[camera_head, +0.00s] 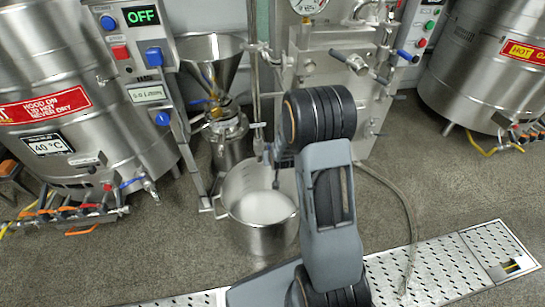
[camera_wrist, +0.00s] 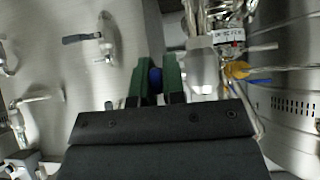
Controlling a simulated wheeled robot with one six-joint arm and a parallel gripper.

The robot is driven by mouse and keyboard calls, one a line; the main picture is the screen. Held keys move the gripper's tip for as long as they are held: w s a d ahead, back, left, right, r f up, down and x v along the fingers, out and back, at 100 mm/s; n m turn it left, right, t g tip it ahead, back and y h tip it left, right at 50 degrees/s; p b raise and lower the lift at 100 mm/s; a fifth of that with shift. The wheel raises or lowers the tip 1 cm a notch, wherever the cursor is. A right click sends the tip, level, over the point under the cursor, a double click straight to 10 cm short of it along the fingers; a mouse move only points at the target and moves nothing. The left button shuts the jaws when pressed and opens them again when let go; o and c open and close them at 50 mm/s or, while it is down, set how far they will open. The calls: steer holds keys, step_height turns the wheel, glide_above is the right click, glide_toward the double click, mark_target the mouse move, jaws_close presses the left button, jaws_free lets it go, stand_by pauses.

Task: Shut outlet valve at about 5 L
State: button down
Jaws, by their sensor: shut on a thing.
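A steel pot (camera_head: 232,207) stands on the floor with white liquid (camera_head: 263,206) in it; I cannot read its level in litres. In the wrist view my gripper (camera_wrist: 157,76) has its green fingers closed around a small blue piece (camera_wrist: 155,80), which looks like a valve handle. The fingers hide most of it, so its turned position cannot be told. In the head view my arm covers the gripper's tips, above the pot's back right rim. The colloid mill (camera_head: 222,130), with its steel hopper (camera_head: 212,65), stands behind the pot.
A control panel with an OFF display (camera_head: 142,16) and a small readout (camera_head: 148,94) is at left, beside a large steel tank (camera_head: 60,110). A steel cabinet (camera_head: 330,85) with levers stands behind my arm. A hose (camera_head: 400,200) lies on the right floor. A perforated floor plate (camera_head: 440,270) runs in front.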

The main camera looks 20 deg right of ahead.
steer(key=c, duration=1.2)
jaws_free()
steer(key=p+v, duration=0.5)
steer(key=v, duration=0.9)
steer(key=shift+w+f, duration=0.1)
steer(key=s+a+r+g+p, duration=0.1)
steer(key=s+r+p, duration=0.4)
steer(key=r+p, duration=0.5)
steer(key=s+a+r+n+g+y+p, duration=0.1)
steer(key=s+a+r+p, duration=0.3)
steer(key=r+p, duration=0.6)
steer(key=s+a+r+n+g+p, duration=0.1)
steer(key=s+r+p, duration=0.5)
steer(key=r, duration=1.8)
steer(key=a+g+p, duration=0.1)
steer(key=g+p, duration=0.1)
steer(key=p, duration=0.2)
steer(key=shift+a+r+y, duration=0.2)
steer(key=shift+a+y, duration=0.2)
